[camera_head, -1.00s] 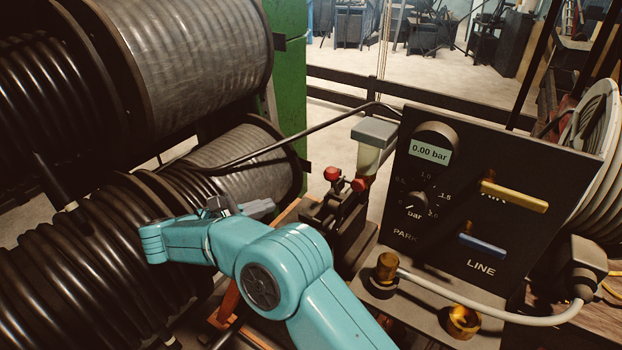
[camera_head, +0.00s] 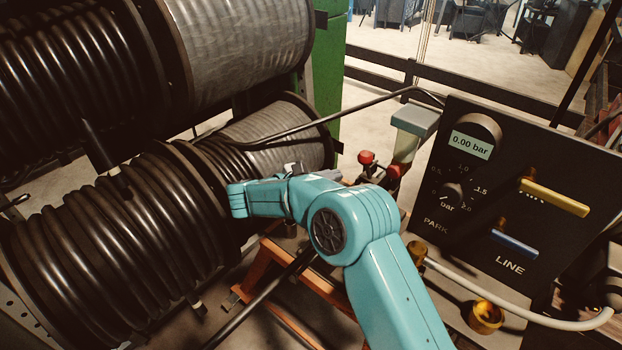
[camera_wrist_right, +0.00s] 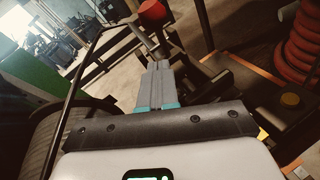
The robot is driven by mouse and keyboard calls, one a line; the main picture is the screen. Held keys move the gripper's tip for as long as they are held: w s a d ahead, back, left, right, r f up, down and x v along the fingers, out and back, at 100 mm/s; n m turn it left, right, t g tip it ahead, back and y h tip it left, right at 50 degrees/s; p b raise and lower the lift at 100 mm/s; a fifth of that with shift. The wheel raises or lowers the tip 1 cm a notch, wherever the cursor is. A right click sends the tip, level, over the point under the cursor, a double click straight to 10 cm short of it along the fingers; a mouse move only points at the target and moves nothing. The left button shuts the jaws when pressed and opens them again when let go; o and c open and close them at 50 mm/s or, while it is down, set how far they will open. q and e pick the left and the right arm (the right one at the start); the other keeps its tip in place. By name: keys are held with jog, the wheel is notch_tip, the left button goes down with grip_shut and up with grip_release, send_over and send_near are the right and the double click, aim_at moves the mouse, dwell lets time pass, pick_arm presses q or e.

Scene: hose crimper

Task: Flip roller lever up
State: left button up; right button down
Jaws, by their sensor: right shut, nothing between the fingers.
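Two levers with red knobs stand behind my right forearm in the head view, one knob (camera_head: 366,157) left of the other (camera_head: 393,172). I cannot tell for sure which is the roller lever. My right gripper (camera_head: 292,172) is left of these knobs, partly hidden by my teal arm. In the right wrist view my shut, empty fingers (camera_wrist_right: 160,66) point up the picture toward a red knob (camera_wrist_right: 152,12) on a dark tilted stem. A small gap seems to lie between fingertips and knob; contact is not clear. My left gripper is not in view.
Large hose reels (camera_head: 110,240) fill the left side. A black control panel (camera_head: 520,200) reading 0.00 bar, with yellow and blue handles, stands at right. A thin dark bar (camera_head: 330,118) crosses above my gripper. A red coiled hose (camera_wrist_right: 304,45) is at right in the wrist view.

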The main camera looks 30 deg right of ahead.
jog(key=shift+s+d+r+p, duration=0.15)
jog(key=shift+d+r, duration=0.2)
jog(key=shift+d, duration=0.25)
jog(key=shift+d+r+p, duration=0.15)
jog(key=shift+d+r, duration=0.2)
jog(key=shift+d, duration=0.3)
jog(key=shift+s+d+r+p, duration=0.15)
jog(key=shift+d+r, duration=0.2)
jog(key=shift+d, duration=0.25)
jog(key=shift+r, duration=0.15)
jog(key=w+d+r+n+g+y+p, duration=0.2)
jog(key=w+d+r+y+p, duration=0.2)
jog(key=p, duration=1.4)
jog(key=shift+d+r+y, duration=1.9)
jog(key=shift+d+r, duration=0.25)
jog(key=shift+d, duration=0.5)
jog(key=shift+s+d, duration=0.1)
